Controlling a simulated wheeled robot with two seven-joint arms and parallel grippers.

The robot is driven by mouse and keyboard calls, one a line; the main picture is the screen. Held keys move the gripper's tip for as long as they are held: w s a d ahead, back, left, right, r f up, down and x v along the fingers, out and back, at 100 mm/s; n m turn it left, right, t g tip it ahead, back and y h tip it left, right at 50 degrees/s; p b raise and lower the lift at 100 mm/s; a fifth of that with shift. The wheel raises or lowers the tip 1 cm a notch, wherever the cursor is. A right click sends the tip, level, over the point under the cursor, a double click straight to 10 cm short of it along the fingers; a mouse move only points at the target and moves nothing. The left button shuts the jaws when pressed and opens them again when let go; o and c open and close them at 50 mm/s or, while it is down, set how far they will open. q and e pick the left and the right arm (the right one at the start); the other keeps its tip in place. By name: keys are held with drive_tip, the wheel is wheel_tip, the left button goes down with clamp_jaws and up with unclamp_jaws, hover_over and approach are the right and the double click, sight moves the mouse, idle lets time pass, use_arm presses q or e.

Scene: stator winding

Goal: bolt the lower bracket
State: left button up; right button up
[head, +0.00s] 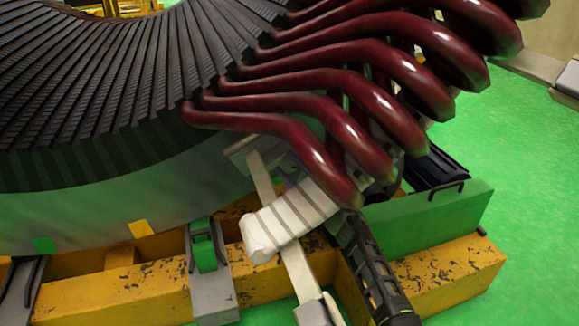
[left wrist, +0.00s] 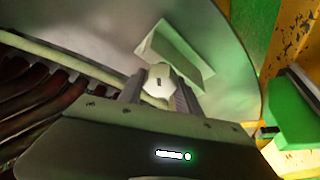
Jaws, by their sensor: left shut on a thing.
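In the left wrist view, the two ribbed grey fingers of my left gripper (left wrist: 160,92) are shut on a pale six-sided bolt head (left wrist: 159,78). The bolt head is in front of a pale rectangular bracket plate (left wrist: 178,52), which lies against the grey curved face of the stator (left wrist: 225,62). The fingers hide part of the plate. I cannot tell how far the bolt is seated. In the head view, pale parts and a dark ribbed part crowd below the coil ends, and the fingertips cannot be made out there. My right gripper is not recognisable in either view.
Dark red coil ends (head: 300,133) stick out above the pale parts and also show in the left wrist view (left wrist: 35,95). A yellow base frame (head: 110,293) with green blocks (head: 425,218) stands below. Green floor (head: 535,150) is clear at the right.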

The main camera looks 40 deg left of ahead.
use_arm(q)
clamp_jaws()
drive_tip(key=shift+m, duration=0.9)
drive_tip(key=o, duration=0.9)
unclamp_jaws()
drive_tip(key=shift+v, duration=3.95)
drive_tip(key=shift+f, duration=0.15)
